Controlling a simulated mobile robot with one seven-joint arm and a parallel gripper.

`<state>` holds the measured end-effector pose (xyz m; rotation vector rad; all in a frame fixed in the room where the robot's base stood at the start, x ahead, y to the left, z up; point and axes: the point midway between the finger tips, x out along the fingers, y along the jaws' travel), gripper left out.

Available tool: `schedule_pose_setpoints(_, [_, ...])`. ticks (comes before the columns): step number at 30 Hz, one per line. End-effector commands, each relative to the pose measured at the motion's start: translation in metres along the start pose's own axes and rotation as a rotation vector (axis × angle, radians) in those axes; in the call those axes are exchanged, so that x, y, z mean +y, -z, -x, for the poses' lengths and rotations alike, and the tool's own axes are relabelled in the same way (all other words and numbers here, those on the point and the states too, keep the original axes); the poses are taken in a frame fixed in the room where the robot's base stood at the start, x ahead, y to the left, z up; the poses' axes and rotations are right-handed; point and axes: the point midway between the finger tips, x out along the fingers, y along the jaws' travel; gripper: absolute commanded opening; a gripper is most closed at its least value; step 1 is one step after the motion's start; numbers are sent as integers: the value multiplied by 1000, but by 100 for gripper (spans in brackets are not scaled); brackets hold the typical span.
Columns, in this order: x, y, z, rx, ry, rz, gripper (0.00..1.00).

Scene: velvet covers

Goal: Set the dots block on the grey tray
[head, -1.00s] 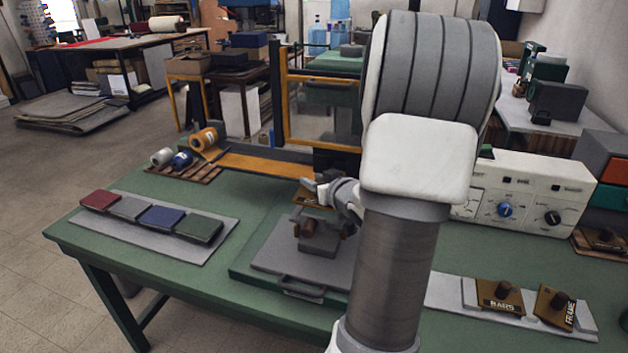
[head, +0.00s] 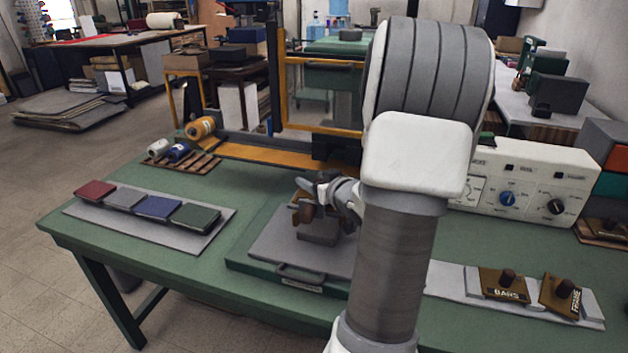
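My gripper (head: 322,208) is over the grey platen of the green-based press in the middle of the table, partly covered by my arm. A small brown piece (head: 305,211) shows at its fingers, above a grey block on the platen. It may be part of the dots block, but no dots label can be read. I cannot tell whether the fingers are closed on it. The light grey tray (head: 446,281) lies at right, partly behind my arm. It bears the BARS block (head: 503,287) and the FRAME block (head: 562,295), both brown with dark knobs.
A grey mat (head: 88,212) at left bears red, grey, blue and green pads. The press (head: 268,263) has a front handle. Rolls (head: 180,149) lie at the back left. A white control box (head: 530,190) stands behind the tray. Green table between press and tray is partly hidden.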

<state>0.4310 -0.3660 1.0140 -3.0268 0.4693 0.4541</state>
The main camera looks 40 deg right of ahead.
Motion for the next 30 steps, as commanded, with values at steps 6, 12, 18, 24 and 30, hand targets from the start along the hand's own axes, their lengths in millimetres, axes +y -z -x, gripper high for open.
schedule_pose_setpoints(6, [0, -1, 0, -1, 0, 0, 70])
schedule_pose_setpoints(12, [0, -1, 6, -4, -2, -1, 70])
schedule_pose_setpoints(18, [1, 1, 40, -3, -4, 0, 70])
schedule_pose_setpoints(24, [1, 2, 90, -1, -5, 0, 70])
schedule_pose_setpoints(30, [1, 2, 139, -2, -5, -1, 70])
